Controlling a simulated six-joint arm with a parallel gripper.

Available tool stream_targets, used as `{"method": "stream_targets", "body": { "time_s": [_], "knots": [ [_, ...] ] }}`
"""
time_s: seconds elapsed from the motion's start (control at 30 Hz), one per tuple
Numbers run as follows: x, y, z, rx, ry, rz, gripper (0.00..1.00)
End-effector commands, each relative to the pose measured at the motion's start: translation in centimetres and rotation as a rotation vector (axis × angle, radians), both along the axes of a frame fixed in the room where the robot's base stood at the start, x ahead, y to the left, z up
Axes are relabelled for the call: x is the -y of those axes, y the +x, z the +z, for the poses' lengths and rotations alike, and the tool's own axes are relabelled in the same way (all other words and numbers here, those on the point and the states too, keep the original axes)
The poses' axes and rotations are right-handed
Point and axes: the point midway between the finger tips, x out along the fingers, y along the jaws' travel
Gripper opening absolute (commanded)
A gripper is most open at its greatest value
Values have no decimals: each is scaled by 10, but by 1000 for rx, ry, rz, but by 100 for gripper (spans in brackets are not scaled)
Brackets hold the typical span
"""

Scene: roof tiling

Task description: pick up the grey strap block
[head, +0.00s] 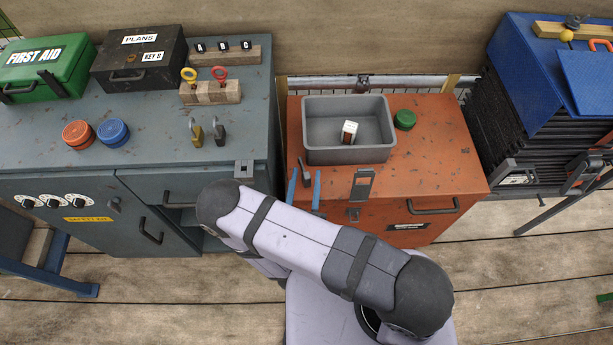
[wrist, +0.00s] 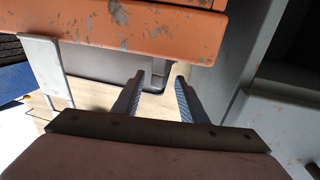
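I cannot make out a grey strap block for certain in either view. A small block with a white top and brown side (head: 349,131) lies in the grey tray (head: 318,147) on the orange cabinet. My gripper (wrist: 160,78) shows in the wrist view, with its two fingers apart and nothing between them. It is near the orange cabinet's edge (wrist: 120,28), with floor visible past the fingertips.
The orange cabinet (head: 440,165) also bears a green round knob (head: 404,119). The grey cabinet (head: 50,150) holds a green first aid box (head: 45,67), a black plans box (head: 140,57), padlocks (head: 219,131) and two round buttons (head: 112,131).

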Motion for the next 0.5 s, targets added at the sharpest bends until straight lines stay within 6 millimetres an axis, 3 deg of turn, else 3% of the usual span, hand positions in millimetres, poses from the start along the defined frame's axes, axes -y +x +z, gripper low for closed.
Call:
{"method": "stream_targets", "body": {
  "time_s": [0.2,0.5],
  "knots": [
    [3,15,1,1,1,-1,39],
    [2,17,0,1,0,1,39]
  ]
}}
